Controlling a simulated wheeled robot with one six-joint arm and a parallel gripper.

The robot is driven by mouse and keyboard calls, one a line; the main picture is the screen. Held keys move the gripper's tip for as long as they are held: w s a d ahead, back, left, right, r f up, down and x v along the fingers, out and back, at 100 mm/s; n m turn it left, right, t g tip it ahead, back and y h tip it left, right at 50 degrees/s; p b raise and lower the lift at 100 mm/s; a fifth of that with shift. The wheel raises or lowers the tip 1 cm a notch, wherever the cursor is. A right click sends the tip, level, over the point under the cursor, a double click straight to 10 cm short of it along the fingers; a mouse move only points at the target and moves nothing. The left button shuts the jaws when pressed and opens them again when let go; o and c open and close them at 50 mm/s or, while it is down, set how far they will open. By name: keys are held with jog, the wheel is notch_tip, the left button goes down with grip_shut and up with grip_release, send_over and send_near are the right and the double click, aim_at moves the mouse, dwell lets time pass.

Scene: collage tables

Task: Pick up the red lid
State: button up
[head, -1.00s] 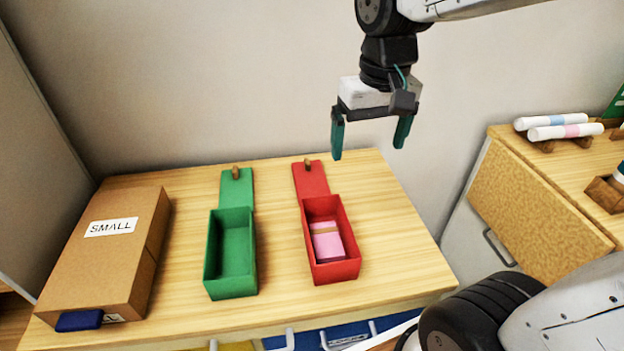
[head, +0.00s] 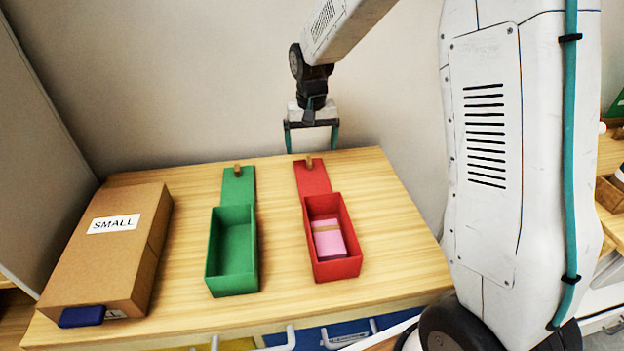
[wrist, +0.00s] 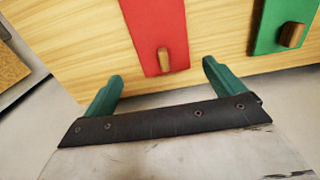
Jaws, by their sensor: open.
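The red lid (head: 312,178) lies flat on the table behind the red box (head: 334,268), with a small wooden knob (head: 309,161) near its far end. The red box is open and holds a banded pink stack (head: 328,238). My gripper (head: 312,151) is open and empty, above the table's back edge close to the lid's knob. In the wrist view the red lid (wrist: 152,25) and its knob (wrist: 164,60) show between and beyond the two green fingers of my gripper (wrist: 161,82), with no contact visible.
A green box (head: 232,283) with its green lid (head: 238,188) stands to the left. A cardboard box (head: 100,245) marked SMALL is at the far left, with a blue item (head: 82,316) in front. A wall rises behind the table. The table (head: 400,230) is clear right of the red box.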

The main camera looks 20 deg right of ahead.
aim_at(310, 161)
jog(key=f, duration=0.6)
jog(key=shift+a+f, duration=0.2)
jog(key=shift+a, duration=0.1)
jog(key=shift+c, duration=0.3)
jog(key=c, duration=0.9)
